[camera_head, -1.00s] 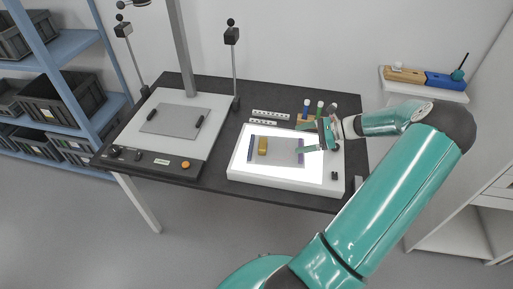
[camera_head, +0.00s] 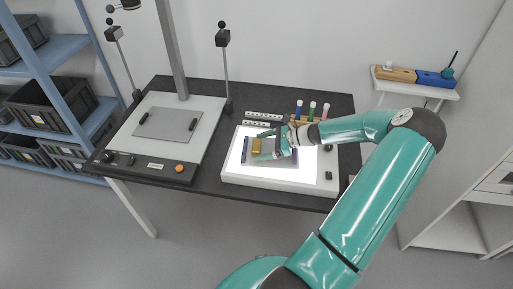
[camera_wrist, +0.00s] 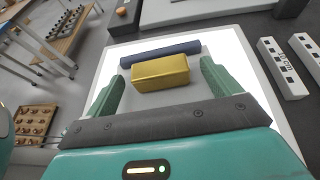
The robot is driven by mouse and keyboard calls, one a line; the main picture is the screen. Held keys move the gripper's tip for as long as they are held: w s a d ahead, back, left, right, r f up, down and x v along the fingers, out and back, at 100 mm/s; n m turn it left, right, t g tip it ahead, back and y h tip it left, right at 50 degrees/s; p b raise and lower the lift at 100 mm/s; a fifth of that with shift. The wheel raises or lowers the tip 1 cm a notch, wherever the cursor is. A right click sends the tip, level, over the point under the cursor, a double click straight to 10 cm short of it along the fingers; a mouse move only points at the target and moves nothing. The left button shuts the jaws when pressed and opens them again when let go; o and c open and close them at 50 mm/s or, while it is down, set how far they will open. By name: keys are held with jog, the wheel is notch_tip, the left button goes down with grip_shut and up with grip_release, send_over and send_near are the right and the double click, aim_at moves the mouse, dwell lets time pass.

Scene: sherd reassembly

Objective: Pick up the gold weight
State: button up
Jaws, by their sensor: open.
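The gold weight (camera_wrist: 160,73) is a yellow block lying on a grey plate on the lit white panel. In the head view the gold weight (camera_head: 256,146) is at the left part of that plate. My gripper (camera_wrist: 163,85) is open, with its green fingers on either side of the near part of the block and gaps at both sides. In the head view my gripper (camera_head: 266,145) is just right of the block, its fingers reaching toward it.
A dark blue bar (camera_wrist: 160,53) lies just beyond the gold weight. The light panel (camera_head: 230,172) rests on a black table. Capped bottles (camera_head: 312,110) and white marked strips (camera_head: 262,115) stand behind it. A copy stand (camera_head: 205,145) is to the left.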

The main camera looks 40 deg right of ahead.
jog(key=shift+w+a+f, duration=0.2)
jog(key=shift+w+a, duration=0.1)
jog(key=shift+c, duration=0.4)
jog(key=c, duration=1.2)
jog(key=shift+r, duration=0.1)
jog(key=shift+c, duration=0.2)
